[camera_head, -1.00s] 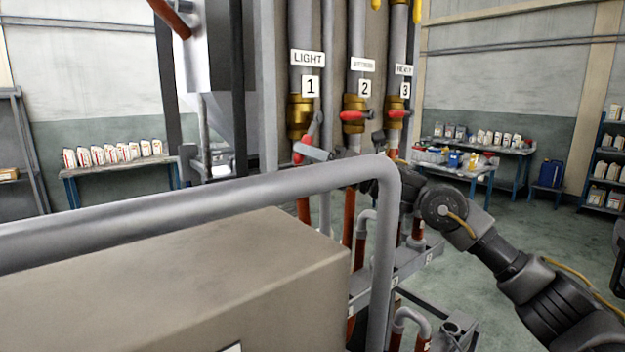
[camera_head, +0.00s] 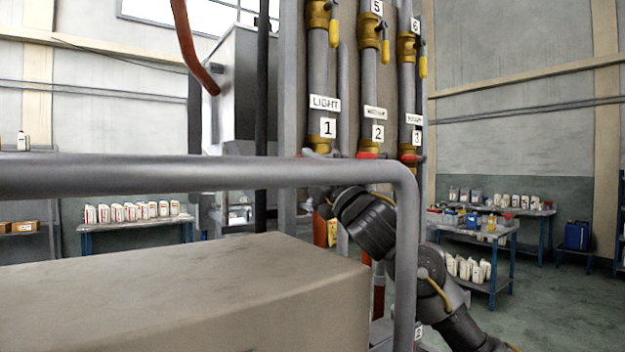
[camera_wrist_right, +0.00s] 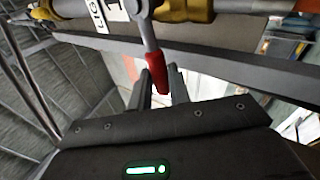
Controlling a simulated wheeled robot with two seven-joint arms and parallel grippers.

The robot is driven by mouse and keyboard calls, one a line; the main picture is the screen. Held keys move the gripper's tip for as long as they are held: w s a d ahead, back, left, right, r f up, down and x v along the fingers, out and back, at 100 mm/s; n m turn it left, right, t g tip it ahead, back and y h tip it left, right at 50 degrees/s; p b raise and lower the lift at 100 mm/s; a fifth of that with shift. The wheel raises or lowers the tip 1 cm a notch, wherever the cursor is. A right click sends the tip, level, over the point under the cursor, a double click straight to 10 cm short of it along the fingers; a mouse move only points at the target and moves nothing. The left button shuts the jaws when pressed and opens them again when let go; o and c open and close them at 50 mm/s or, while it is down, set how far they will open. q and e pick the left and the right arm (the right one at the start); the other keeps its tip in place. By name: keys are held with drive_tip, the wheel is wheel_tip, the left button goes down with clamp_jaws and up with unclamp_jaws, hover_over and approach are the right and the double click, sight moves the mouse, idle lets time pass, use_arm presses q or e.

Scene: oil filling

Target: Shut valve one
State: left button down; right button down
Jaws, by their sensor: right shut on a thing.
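Valve one is a brass valve (camera_head: 322,143) on the left pipe, under the LIGHT label (camera_head: 325,103) and the number 1 plate (camera_head: 328,127). The grey rail hides its lower part in the head view. In the right wrist view, its grey lever (camera_wrist_right: 148,32) with a red grip (camera_wrist_right: 156,72) hangs from the brass body (camera_wrist_right: 185,10). My right gripper (camera_wrist_right: 160,84) is shut on the red grip, with a dark finger on each side. In the head view, my right arm rises behind the rail to valve one. My left gripper is out of view.
A grey rail (camera_head: 200,172) crosses in front of the pipes and bends down at the right, above a large beige box (camera_head: 180,290). Valve two (camera_head: 370,146) and valve three (camera_head: 408,148) stand close to the right. Free floor (camera_head: 560,300) lies at the right.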

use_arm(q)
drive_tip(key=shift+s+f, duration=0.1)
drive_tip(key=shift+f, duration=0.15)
use_arm(e)
drive_tip(key=shift+s+r+m+t+h, duration=0.1)
drive_tip(key=shift+r+m+t+h, duration=0.35)
drive_tip(key=shift+m, duration=0.35)
drive_tip(key=shift+r+m+t+h, duration=0.2)
drive_tip(key=shift+m+t+h, duration=0.15)
drive_tip(key=shift+m+h, duration=0.35)
drive_tip(key=shift+r, duration=0.15)
drive_tip(key=c, duration=1.7)
unclamp_jaws()
drive_tip(key=o, duration=0.4)
drive_tip(key=shift+a, duration=0.1)
drive_tip(key=shift+f, duration=0.2)
use_arm(q)
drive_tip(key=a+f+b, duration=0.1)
drive_tip(key=b, duration=0.1)
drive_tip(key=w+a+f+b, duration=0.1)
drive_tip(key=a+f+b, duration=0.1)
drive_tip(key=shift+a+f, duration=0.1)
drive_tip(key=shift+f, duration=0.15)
use_arm(e)
drive_tip(key=v, duration=1)
drive_tip(key=shift+s+d+f, duration=0.2)
drive_tip(key=shift+s+d, duration=0.05)
